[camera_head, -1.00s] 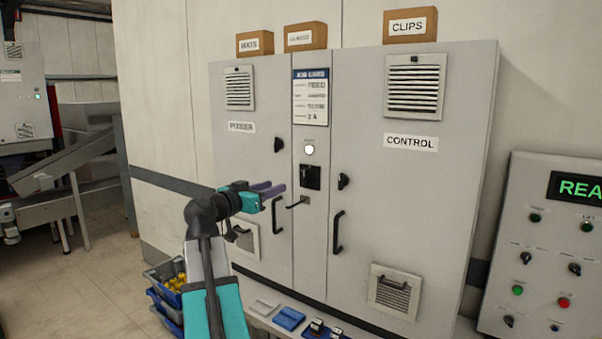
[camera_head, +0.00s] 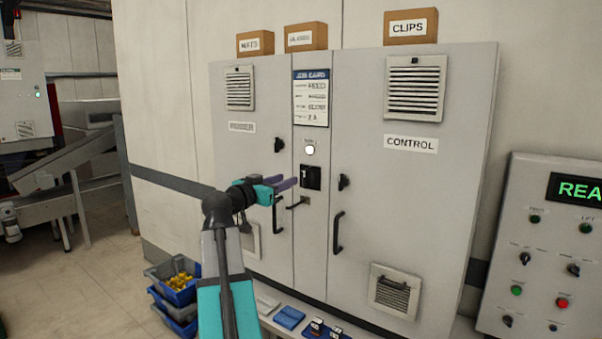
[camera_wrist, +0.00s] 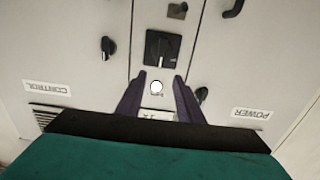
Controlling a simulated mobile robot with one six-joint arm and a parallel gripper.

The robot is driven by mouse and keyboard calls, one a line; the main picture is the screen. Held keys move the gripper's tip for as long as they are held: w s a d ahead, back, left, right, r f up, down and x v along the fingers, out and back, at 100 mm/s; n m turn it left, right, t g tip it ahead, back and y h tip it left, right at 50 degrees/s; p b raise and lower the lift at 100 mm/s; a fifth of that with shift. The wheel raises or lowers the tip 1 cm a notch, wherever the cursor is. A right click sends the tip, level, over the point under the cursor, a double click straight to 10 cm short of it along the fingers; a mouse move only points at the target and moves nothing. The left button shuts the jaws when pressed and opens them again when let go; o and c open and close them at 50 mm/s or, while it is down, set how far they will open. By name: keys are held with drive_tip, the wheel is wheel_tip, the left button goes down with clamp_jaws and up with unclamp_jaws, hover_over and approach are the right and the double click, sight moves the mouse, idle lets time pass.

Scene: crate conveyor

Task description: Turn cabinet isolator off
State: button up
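The cabinet isolator is a black square plate with a rotary handle (camera_head: 311,177) on the narrow middle panel of the grey cabinet (camera_head: 380,235). In the wrist view, turned upside down, the isolator (camera_wrist: 162,48) lies just beyond the fingertips, near the picture's middle. A white round lamp (camera_head: 310,150) sits above it and shows between my fingers in the wrist view (camera_wrist: 156,87). My gripper (camera_head: 291,183) is open, its two purple fingers apart with nothing between them. It is just left of the isolator in the head view and does not appear to touch it.
A lever-like handle (camera_head: 297,205) sticks out below the isolator. Black door knobs (camera_head: 343,182) and door handles (camera_head: 337,232) flank the middle panel. A shelf with blue trays (camera_head: 289,318) runs below. A control panel (camera_head: 550,250) stands at the right.

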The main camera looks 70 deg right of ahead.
sight(304, 172)
drive_tip(key=p+x, duration=0.2)
drive_tip(key=x, duration=0.7)
drive_tip(key=shift+s+d+p, duration=0.1)
drive_tip(key=shift+d+p, duration=0.3)
clamp_jaws()
